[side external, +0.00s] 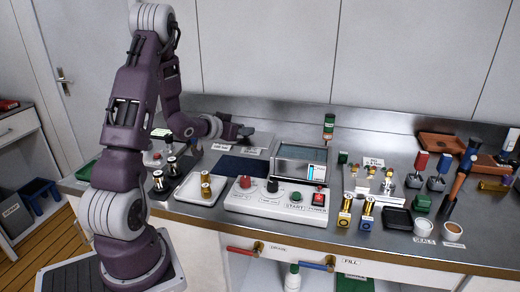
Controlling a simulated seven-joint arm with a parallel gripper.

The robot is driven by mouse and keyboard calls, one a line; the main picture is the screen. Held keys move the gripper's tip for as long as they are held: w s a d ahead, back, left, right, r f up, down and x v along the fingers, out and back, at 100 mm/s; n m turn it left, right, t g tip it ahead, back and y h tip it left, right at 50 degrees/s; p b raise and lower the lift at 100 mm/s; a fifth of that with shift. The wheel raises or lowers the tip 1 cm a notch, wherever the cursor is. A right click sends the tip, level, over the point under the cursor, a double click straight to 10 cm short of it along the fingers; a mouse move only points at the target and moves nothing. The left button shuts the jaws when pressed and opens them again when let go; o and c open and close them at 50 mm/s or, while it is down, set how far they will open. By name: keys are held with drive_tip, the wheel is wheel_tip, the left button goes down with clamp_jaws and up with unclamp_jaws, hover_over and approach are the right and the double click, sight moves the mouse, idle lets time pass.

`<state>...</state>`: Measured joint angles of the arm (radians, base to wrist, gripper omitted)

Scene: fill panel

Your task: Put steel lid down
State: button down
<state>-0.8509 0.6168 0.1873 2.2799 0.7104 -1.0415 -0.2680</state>
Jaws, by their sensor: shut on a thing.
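My gripper (246,131) is at the back of the bench, left of the steel-framed glass-fronted box. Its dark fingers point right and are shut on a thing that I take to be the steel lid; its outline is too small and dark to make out. I cannot tell whether the held thing touches the bench. A dark blue mat (243,168) lies in front of my gripper.
The control panel (265,203) with knobs and buttons stands in front of the glass-fronted box (302,163). Brass-and-blue fittings (345,212), a black tray (397,219) and white cups (425,229) crowd the right side.

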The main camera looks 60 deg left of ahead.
drive_tip(key=w+d+r, duration=1.1)
drive_tip(key=w+d, duration=0.1)
drive_tip(key=d, duration=0.2)
wheel_tip(320, 180, down, 10)
drive_tip(key=shift+d+r, duration=0.25)
drive_tip(key=shift+d, duration=0.1)
drive_tip(key=shift+s, duration=0.1)
drive_tip(key=shift+f, duration=0.55)
drive_tip(key=shift+f, duration=0.1)
drive_tip(key=c, duration=1.1)
unclamp_jaws()
